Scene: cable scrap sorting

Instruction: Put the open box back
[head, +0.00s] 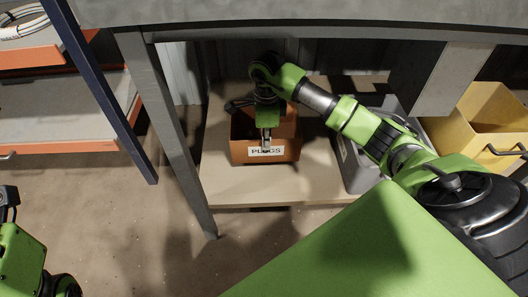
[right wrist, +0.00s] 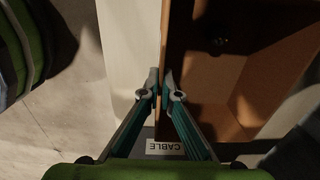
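My left gripper is not in view; only part of my left arm shows at the lower left.
The low shelf (head: 240,188) has bare board in front of the box. A grey bin (head: 358,172) stands to its right, partly behind my right arm. A yellow bin (head: 465,130) is further right. A table leg (head: 170,130) stands left, and the tabletop (head: 300,12) hangs above.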

